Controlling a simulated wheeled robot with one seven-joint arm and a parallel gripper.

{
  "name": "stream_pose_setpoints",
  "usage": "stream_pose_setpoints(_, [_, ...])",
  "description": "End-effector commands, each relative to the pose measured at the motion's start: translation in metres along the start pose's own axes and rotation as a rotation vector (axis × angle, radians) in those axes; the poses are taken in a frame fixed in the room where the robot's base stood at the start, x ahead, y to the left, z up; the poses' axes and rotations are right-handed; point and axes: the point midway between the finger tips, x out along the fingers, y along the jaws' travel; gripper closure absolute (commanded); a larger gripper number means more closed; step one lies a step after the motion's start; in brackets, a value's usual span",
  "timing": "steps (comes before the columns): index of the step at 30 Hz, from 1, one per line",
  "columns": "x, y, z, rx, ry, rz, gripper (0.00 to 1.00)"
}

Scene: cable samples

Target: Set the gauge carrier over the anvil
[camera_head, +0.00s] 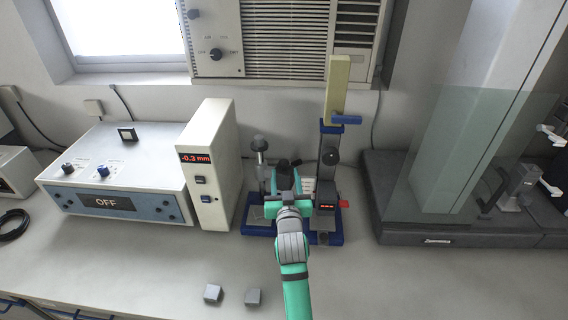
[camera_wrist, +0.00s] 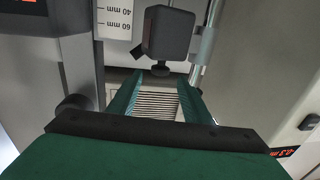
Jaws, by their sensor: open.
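The measuring stand has a blue base (camera_head: 325,238), a post on the left and a taller column (camera_head: 330,150) on the right. A dark block (camera_wrist: 168,35), apparently the gauge carrier, sits beside a chrome rod (camera_wrist: 204,40) in the wrist view, with a round knob under it. My gripper (camera_head: 285,180) is in front of the stand, between post and column, and hides part of it. In the wrist view my gripper (camera_wrist: 160,85) is open, with the block just beyond its fingertips and nothing clearly held. A finely striped surface (camera_wrist: 157,103) shows between the fingers. I cannot make out the anvil.
A cream display unit (camera_head: 207,170) reading -0.3 mm and a box marked OFF (camera_head: 120,180) stand left. A dark platform (camera_head: 440,238) with a glass panel stands right. The bench at front right is clear.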

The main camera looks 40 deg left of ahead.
Motion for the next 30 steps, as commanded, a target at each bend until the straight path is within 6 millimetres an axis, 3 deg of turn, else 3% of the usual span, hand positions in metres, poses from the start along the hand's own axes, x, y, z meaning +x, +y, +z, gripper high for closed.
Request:
stream_pose_setpoints(6, [0.036,-0.001,0.000,-0.004,0.000,-0.001,0.55])
stream_pose_setpoints(12, [0.059,0.000,-0.001,-0.003,0.001,0.000,0.55])
stream_pose_setpoints(26, [0.069,0.000,-0.001,0.000,0.001,0.000,0.55])
stream_pose_setpoints(30, [0.069,0.000,0.000,0.000,0.001,0.001,0.86])
